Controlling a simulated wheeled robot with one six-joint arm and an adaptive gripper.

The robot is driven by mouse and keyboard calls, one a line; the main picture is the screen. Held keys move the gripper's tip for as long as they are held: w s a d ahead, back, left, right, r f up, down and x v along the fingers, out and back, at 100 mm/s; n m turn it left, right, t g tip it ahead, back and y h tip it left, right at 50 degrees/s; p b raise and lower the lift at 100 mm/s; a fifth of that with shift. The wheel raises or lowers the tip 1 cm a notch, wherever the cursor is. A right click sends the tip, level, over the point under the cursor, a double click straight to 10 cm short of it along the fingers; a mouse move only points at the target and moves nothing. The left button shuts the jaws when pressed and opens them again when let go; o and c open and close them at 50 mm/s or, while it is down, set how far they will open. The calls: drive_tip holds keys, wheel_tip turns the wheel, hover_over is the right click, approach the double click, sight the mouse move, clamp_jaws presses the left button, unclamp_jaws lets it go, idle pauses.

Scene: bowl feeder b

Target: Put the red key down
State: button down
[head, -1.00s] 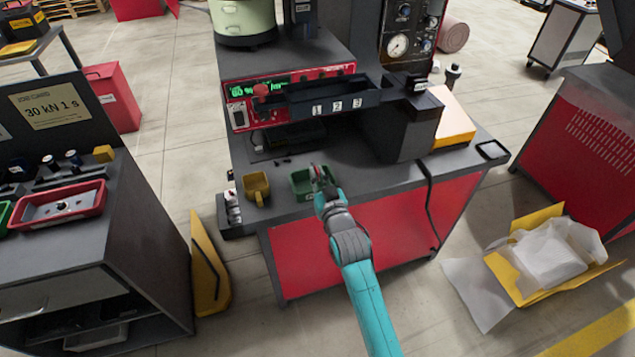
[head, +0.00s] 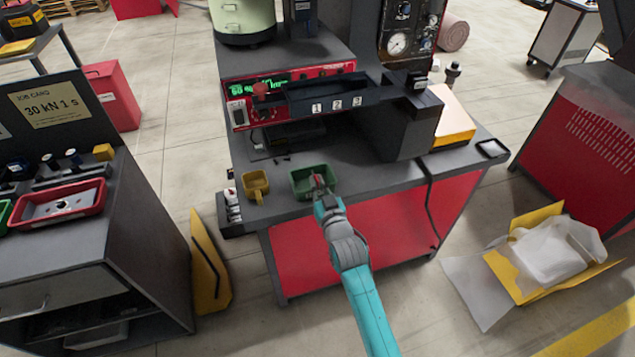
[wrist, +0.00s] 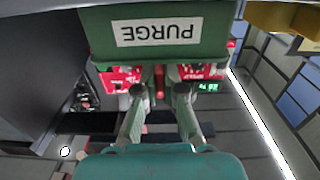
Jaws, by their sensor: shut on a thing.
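My gripper (head: 319,183) is at the front edge of the green bin (head: 301,182) on the bench. In the wrist view, my gripper (wrist: 160,82) has its fingers close together, with a small bit of red, the red key (wrist: 160,95), between them. The green bin, labelled PURGE (wrist: 205,50), fills the top of the wrist view. I cannot tell whether the key touches it.
A yellow bin (head: 256,185) stands left of the green one. Small dark pieces (head: 282,160) lie behind them. The red-fronted controller (head: 290,85) and a dark rail numbered 1 to 3 (head: 335,100) stand above. Bare bench (head: 375,180) lies to the right.

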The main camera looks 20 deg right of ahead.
drive_tip(key=c, duration=1.3)
unclamp_jaws()
drive_tip(key=shift+r, duration=0.3)
drive_tip(key=s, duration=1.2)
drive_tip(key=shift+r, duration=0.35)
